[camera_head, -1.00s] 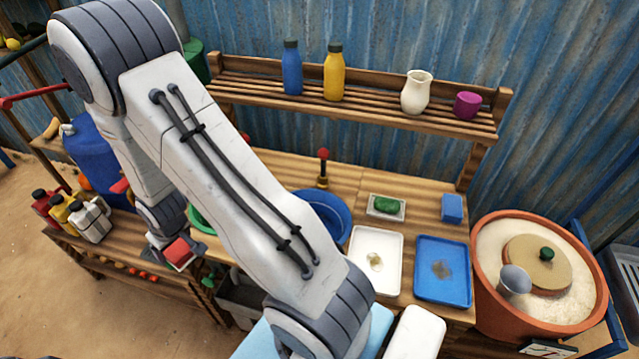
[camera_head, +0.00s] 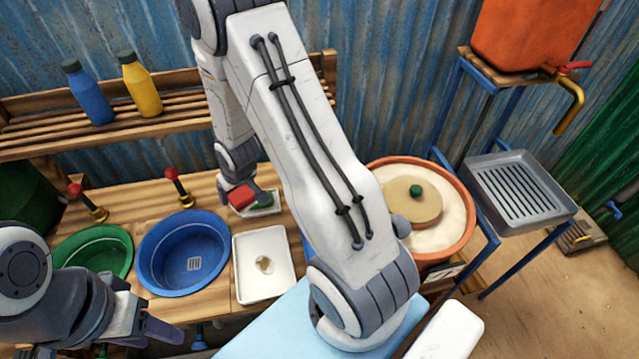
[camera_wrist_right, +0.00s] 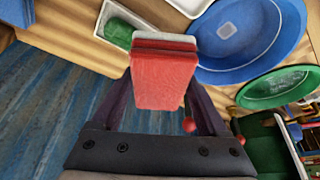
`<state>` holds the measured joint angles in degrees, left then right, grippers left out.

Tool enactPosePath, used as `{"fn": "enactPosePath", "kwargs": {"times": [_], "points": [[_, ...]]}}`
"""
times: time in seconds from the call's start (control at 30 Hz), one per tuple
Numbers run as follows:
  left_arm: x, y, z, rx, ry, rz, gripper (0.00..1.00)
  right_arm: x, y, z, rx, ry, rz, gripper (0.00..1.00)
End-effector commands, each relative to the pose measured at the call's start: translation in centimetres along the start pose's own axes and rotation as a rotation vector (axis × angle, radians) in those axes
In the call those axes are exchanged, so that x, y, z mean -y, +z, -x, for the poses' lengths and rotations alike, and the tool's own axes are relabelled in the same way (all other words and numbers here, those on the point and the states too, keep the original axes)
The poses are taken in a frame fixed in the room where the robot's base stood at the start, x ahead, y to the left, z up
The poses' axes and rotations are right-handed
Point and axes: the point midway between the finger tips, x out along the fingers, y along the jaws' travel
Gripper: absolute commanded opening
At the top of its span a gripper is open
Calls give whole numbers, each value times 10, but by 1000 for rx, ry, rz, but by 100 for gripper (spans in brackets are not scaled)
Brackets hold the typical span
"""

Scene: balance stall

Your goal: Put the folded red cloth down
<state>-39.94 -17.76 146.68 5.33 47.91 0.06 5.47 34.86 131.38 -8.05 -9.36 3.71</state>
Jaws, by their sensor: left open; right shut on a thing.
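The folded red cloth (camera_head: 240,195) is in my right gripper (camera_head: 243,188), over the back of the wooden bench by the soap dish in the head view. In the right wrist view the cloth (camera_wrist_right: 165,78) lies between the two dark fingers, with its pale folded layers at the far end. I cannot tell how high it is above the bench; no contact shows. My left gripper (camera_head: 152,328) is open and empty at the lower left of the head view, in front of the basins.
A green basin (camera_head: 93,246), a blue basin (camera_head: 183,262) and a white tray (camera_head: 263,285) stand on the bench. The dish with a green block (camera_wrist_right: 122,34) is beside the cloth. Taps (camera_head: 180,192) rise behind the basins. A clay pot (camera_head: 462,235) stands right.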

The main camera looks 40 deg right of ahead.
Motion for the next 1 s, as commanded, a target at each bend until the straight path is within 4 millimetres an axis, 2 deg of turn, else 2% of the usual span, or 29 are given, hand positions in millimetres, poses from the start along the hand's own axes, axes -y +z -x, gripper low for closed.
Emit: {"fn": "enactPosePath", "kwargs": {"times": [0.03,0.2,0.3,0.43,0.53,0.67,0.77,1.0], "points": [[0,0,3,0,0,0,50,-25,1,3,-3,13,-20,32],[-1,0,10,0,0,1,50,-109,19,16,-11,41,-68,32],[-1,-1,13,0,0,1,50,-150,38,26,-9,48,-93,32],[-1,-1,16,0,0,1,50,-188,65,38,0,50,-117,32],[-1,-1,17,0,0,1,50,-205,80,44,5,49,-129,32],[-1,-1,16,0,0,1,50,-213,87,44,10,45,-132,32],[-1,-1,14,0,0,1,50,-213,80,31,11,44,-129,32],[-1,-1,15,0,0,1,50,-209,42,-19,12,43,-126,32]]}}
